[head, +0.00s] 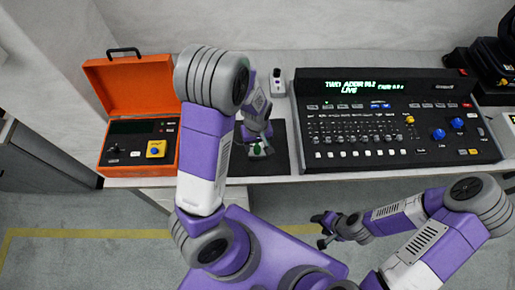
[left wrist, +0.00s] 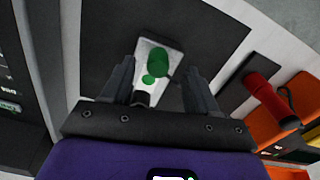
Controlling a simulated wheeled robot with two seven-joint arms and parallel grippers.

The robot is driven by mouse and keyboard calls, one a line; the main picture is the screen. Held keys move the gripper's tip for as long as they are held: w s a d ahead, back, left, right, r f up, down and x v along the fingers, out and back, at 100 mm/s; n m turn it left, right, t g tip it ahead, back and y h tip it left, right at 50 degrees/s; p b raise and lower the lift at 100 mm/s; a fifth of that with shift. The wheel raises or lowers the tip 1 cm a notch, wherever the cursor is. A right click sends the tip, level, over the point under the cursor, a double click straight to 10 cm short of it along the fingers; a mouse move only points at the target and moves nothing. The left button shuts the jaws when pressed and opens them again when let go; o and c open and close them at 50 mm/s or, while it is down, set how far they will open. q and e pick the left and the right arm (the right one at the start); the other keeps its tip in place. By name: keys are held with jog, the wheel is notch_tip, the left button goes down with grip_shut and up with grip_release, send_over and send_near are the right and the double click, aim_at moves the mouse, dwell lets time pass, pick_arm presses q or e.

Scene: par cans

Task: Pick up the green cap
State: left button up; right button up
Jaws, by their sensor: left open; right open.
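The green cap (head: 257,149) is a small green spot just below my left gripper in the head view. In the left wrist view the green cap (left wrist: 158,62) is a dark green round on a pale silvery piece (left wrist: 146,52), with a smaller green spot beside it. This piece lies on a dark mat (left wrist: 105,30). My left gripper (left wrist: 158,88) points down at it, open, one finger on each side with gaps between; I see no contact. My right gripper (head: 322,230) is open and empty in front of the table, away from the mat.
An open orange case (head: 137,88) stands left of my left arm. A large black lighting console (head: 390,120) fills the table to the right of the mat. A red cylinder (left wrist: 258,88) lies beside the mat in the left wrist view. A small device (head: 276,82) stands behind.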

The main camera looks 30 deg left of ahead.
aim_at(257, 147)
pick_arm(q)
notch_tip(257, 147, down, 3)
jog(key=shift+w+f+b, duration=0.1)
jog(key=shift+w+b, duration=0.05)
jog(key=shift+b, duration=0.15)
grip_shut()
notch_tip(257, 147, up, 10)
jog(key=p, duration=0.3)
jog(key=shift+f, duration=0.15)
notch_tip(257, 147, up, 4)
jog(key=p, duration=0.3)
jog(key=shift+f, duration=0.25)
